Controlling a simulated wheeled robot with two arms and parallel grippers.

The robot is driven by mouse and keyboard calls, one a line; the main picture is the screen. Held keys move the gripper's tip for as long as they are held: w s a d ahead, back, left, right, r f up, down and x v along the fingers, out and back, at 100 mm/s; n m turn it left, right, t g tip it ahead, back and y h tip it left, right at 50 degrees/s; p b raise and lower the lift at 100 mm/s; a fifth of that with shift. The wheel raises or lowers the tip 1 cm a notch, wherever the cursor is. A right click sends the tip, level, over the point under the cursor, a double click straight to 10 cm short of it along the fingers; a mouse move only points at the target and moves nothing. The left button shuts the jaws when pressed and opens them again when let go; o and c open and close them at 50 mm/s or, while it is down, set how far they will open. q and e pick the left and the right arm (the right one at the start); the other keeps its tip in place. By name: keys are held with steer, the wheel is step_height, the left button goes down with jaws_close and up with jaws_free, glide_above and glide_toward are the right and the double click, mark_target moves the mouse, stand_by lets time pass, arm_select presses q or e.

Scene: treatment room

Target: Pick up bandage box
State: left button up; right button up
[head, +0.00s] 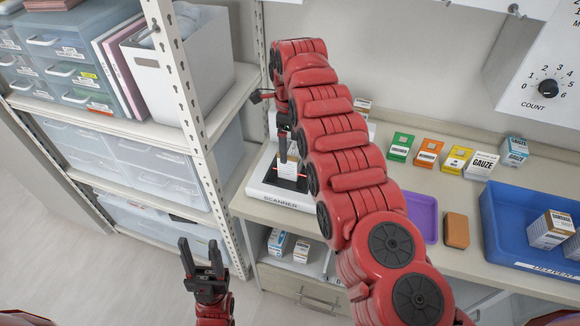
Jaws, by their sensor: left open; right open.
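No box label that reads as bandage is legible to me. A small white and brown box (291,168) stands on the black plate of the scanner (284,198). My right gripper (289,150) points down at this box, with its fingers around or just in front of its upper part; I cannot tell whether they touch it. It is open, and my red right arm hides part of the area. Similar white and brown boxes (549,230) are in the blue delivery tray (497,228) at the right. My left gripper (202,256) is open and empty, low in front of the shelf.
Green, orange and yellow cards (428,152), a gauze box (481,165) and a blue-white box (513,151) stand at the counter's back. A purple tray (424,216) and brown block (456,230) lie nearer. More boxes (277,241) are below the counter. A shelf post (190,105) stands left.

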steer(key=shift+d+f, duration=0.1)
steer(key=shift+f, duration=0.4)
steer(key=shift+f+p, duration=0.2)
steer(key=shift+p, duration=0.2)
step_height(320, 180, down, 4)
steer(key=shift+s+d+p, duration=0.15)
steer(key=shift+p, duration=0.9)
steer(key=shift+f, duration=0.25)
steer(key=c, duration=1.5)
steer(key=shift+r, duration=0.1)
steer(key=shift+c, duration=0.2)
